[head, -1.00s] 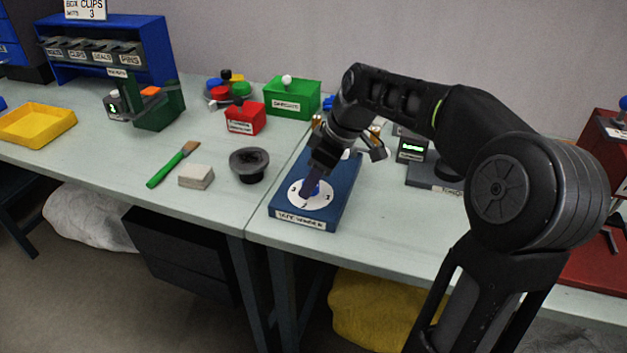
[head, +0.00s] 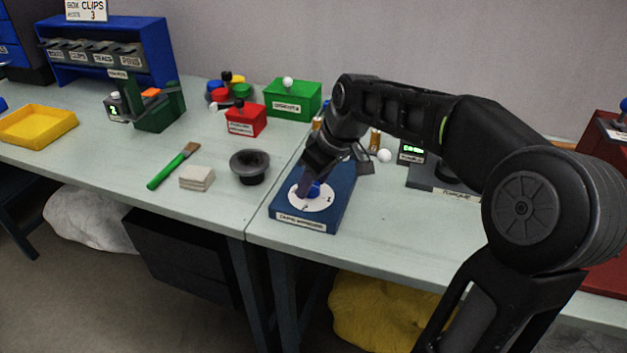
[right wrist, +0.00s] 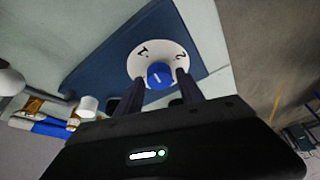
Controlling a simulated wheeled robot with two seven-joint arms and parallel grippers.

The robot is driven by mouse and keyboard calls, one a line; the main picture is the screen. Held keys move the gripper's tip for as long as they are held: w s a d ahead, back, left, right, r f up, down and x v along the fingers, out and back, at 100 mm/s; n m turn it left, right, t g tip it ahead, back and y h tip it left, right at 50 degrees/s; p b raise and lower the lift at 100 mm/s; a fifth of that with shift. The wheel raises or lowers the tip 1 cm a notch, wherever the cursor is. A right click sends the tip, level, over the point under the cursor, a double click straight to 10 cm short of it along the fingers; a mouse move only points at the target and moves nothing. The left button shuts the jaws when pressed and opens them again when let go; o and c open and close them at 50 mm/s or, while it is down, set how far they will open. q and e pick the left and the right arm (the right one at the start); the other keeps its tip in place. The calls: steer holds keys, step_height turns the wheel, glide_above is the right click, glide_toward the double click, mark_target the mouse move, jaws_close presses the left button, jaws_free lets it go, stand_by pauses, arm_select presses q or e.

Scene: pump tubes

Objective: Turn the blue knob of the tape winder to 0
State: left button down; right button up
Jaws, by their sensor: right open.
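The tape winder (head: 288,211) is a blue box near the table's front edge, with a white round dial (head: 322,204) on top. Its blue knob (head: 313,190) stands at the dial's centre, partly hidden by my right gripper (head: 307,188) in the head view. In the right wrist view the knob (right wrist: 159,74) shows a short white line, and the dial (right wrist: 143,62) shows numbers at its left and right; the 0 is not clearly readable. My right gripper (right wrist: 160,79) is open, its fingers on either side of the knob; contact is unclear. My left gripper is out of view.
A black round cup (head: 250,167), a pale block stack (head: 197,178) and a green-handled brush (head: 173,166) lie left of the winder. Red (head: 245,119) and green boxes (head: 293,99) stand behind. A device with a green display (head: 412,150) is at right.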

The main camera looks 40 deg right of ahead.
steer(key=m+h, duration=0.1)
steer(key=m, duration=0.2)
steer(key=shift+a+m, duration=0.1)
steer(key=shift+m, duration=0.2)
steer(key=m+h+b, duration=0.1)
steer(key=m, duration=0.2)
steer(key=shift+a+f+h, duration=0.1)
steer(key=shift+a+h, duration=0.05)
steer(key=shift+h, duration=0.25)
steer(key=shift+m, duration=0.4)
steer(key=shift+c, duration=0.5)
